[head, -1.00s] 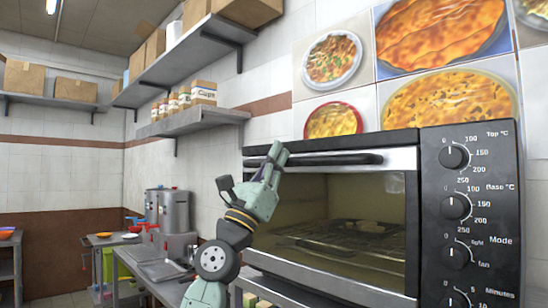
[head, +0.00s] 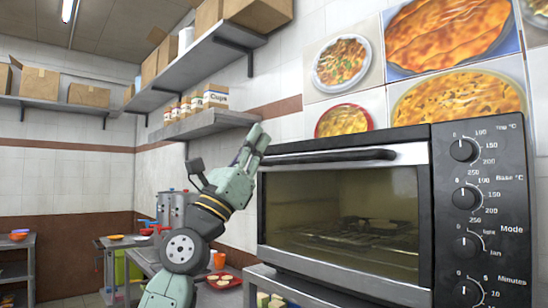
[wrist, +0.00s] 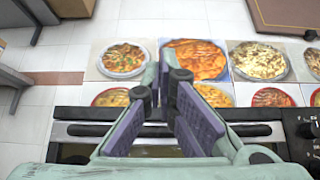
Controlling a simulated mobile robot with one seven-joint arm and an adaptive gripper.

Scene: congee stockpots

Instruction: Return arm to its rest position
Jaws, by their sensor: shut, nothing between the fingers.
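My arm rises on the left side of the head view, with my gripper (head: 254,142) pointing up beside the upper left corner of the black and silver toaster oven (head: 345,220). The gripper is shut and empty. In the wrist view my gripper (wrist: 172,78) shows its purple-grey pads leaning together toward the tips, with nothing between them. The oven's top edge and handle lie behind the fingers there. The oven door is closed in the head view, with a dark rack visible through the glass.
A wall shelf (head: 205,126) with small boxes and jars is behind and above the gripper. A higher shelf (head: 190,58) holds cardboard boxes. Metal stockpots (head: 178,210) stand on the back counter. A plate of food (head: 223,282) lies left of the oven. Food pictures (head: 447,40) cover the wall.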

